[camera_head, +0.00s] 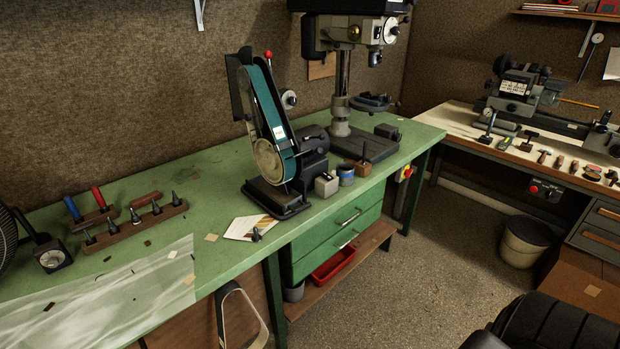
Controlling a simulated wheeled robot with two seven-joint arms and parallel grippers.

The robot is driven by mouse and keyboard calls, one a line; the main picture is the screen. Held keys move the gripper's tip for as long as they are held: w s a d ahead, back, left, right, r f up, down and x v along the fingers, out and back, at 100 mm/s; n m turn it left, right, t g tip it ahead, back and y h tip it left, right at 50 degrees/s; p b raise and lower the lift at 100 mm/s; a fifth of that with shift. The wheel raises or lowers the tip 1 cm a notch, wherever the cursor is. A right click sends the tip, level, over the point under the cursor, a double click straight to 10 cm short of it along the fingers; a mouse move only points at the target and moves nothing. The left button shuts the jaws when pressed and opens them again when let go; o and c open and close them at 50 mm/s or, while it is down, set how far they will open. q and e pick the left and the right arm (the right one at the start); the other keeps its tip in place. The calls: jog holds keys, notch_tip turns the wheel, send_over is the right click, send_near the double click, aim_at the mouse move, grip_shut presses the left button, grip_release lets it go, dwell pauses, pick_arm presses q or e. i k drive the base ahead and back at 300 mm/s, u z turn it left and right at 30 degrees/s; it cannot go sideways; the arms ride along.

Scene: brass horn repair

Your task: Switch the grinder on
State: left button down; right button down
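The belt grinder (268,140), with a tall teal belt and a black motor base, stands on the green workbench (215,190). A red ball knob (268,54) shows at its top. I cannot make out a switch on the grinder's body. A small yellow box with a red button (405,173) is fixed at the bench's right end, below the top; I cannot tell which machine it serves. Whether the grinder is running cannot be told. Neither of my grippers is in view.
A drill press (342,95) stands behind the grinder at right. Small tins and blocks (346,173) sit beside its base. Wooden tool racks (135,222) and a clear sheet (110,295) lie at left. A lathe (525,92) stands on the right bench. Floor (440,240) between is clear.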

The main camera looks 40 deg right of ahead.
aim_at(324, 174)
jog(key=z, duration=1)
jog(key=k, duration=0.45)
jog(key=z, duration=0.2)
jog(key=i, duration=0.5)
